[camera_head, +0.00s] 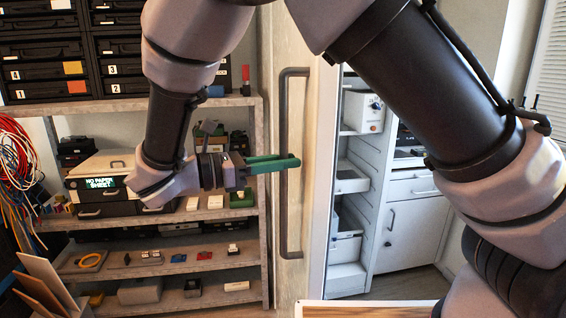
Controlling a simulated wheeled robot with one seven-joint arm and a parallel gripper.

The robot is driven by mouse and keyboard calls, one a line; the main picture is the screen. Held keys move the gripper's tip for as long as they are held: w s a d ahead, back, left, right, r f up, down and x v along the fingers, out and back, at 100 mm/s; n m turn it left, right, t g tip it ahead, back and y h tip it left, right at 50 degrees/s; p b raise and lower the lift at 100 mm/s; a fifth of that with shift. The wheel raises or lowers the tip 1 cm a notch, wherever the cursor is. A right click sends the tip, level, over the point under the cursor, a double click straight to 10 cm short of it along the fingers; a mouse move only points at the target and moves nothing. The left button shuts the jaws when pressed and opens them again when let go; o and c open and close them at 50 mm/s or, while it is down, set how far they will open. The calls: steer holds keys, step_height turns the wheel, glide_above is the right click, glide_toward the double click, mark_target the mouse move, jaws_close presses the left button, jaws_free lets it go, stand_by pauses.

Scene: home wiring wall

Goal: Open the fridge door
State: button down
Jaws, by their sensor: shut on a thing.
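The fridge door (302,50) is a pale upright panel in the middle of the view. It stands ajar, and white inner shelves (352,180) show past its right edge. A long dark vertical handle (284,225) is fixed on the door's face. My gripper (288,163) has green fingers and reaches in from the left at the handle's mid-height. Its fingers are shut on the handle bar. The exact contact behind the fingers is partly hidden.
A shelf rack (140,105) with drawers and small parts stands at the left. Coloured cables (17,165) hang at the far left. A white cabinet (412,215) stands at the right behind my arm. A wooden-topped surface (365,311) lies at the bottom edge.

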steer(key=shift+a, duration=0.45)
steer(key=c, duration=1)
jaws_free()
steer(key=shift+c, duration=0.2)
steer(key=v, duration=1)
steer(key=shift+s+a, duration=0.15)
steer(key=shift+a, duration=0.2)
steer(key=shift+a, duration=0.1)
